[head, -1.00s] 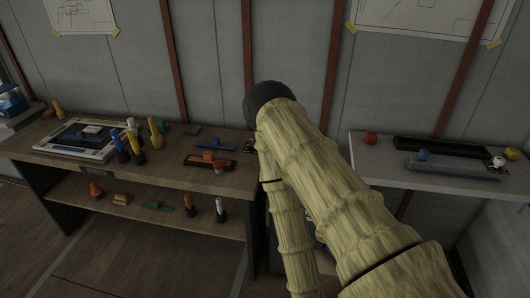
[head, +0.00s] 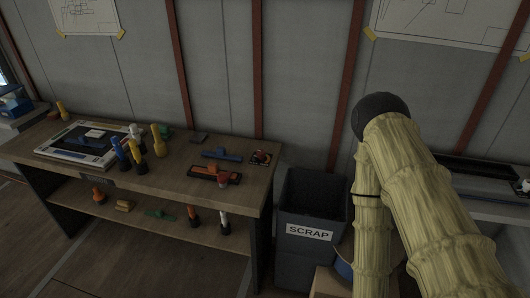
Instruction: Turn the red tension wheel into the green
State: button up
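On the right part of the wooden bench (head: 180,200), an orange-red device on a dark base (head: 214,174) has a small reddish round part at its front right, which may be the red tension wheel (head: 223,178). A small dark plate with orange and white marks (head: 261,158) lies near the bench's right end. At this size I cannot tell which is the wheel, and no green zone or pointer is readable. My gripper is not in view. Only my arm's yellow, ribbed links show, at the right and apart from the bench.
A dark SCRAP bin (head: 309,235) stands right of the bench, near a cardboard box (head: 328,284). A blue-handled tool (head: 221,154) lies by the device. Upright bottle-like tools (head: 137,152) and a framed tray (head: 77,145) are farther left. My arm partly covers a grey shelf (head: 480,208).

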aim_at(261, 153)
jog(key=i, duration=0.2)
jog(key=u, duration=0.05)
jog(key=k, duration=0.5)
jog(key=z, duration=1.1)
jog(key=i, duration=0.8)
jog(key=u, duration=0.85)
